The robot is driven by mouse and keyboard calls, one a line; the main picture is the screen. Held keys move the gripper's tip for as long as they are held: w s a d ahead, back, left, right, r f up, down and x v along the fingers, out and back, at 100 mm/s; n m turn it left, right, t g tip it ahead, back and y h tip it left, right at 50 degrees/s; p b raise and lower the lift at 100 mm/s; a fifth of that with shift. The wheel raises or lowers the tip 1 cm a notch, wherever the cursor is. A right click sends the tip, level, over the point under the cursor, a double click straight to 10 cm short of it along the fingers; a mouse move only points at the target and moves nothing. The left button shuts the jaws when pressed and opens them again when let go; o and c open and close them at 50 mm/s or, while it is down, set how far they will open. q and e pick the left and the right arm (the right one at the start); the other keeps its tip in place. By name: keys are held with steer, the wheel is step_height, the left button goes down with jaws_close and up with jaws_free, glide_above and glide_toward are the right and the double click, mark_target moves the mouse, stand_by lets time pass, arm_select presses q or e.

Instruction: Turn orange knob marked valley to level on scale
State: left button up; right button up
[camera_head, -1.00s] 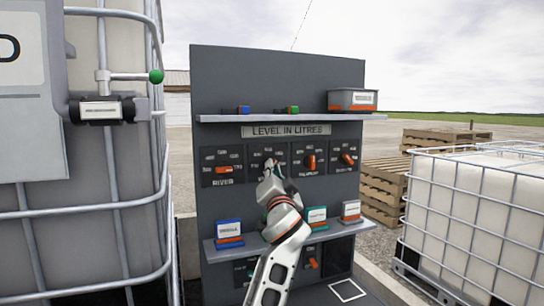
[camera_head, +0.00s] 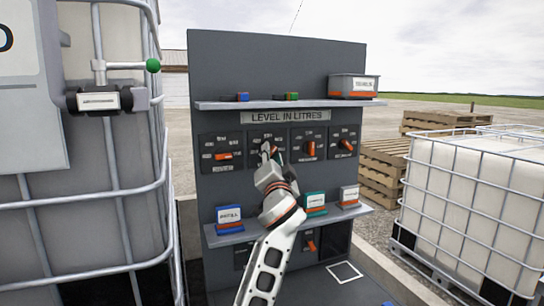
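A dark grey panel (camera_head: 340,70) carries a row of dial plates under the sign "LEVEL IN LITRES" (camera_head: 284,117). Orange knobs show on the left plate (camera_head: 223,156), the third plate (camera_head: 310,149) and the right plate (camera_head: 346,145). The second plate (camera_head: 258,136) is mostly covered by my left gripper (camera_head: 267,150), which is at its face. The knob there is hidden, and the label under it cannot be read. Whether the fingers are open or shut on a knob cannot be made out. My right gripper is not in view.
An upper shelf (camera_head: 215,106) with small blocks and a grey bin (camera_head: 353,86) juts out above the dials. Caged tanks stand at left (camera_head: 88,206) and right (camera_head: 470,206), with pallets (camera_head: 383,158) behind.

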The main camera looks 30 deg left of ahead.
arm_select(q)
steer(key=shift+d, duration=0.1)
steer(key=v, duration=1.2)
stand_by(0.4)
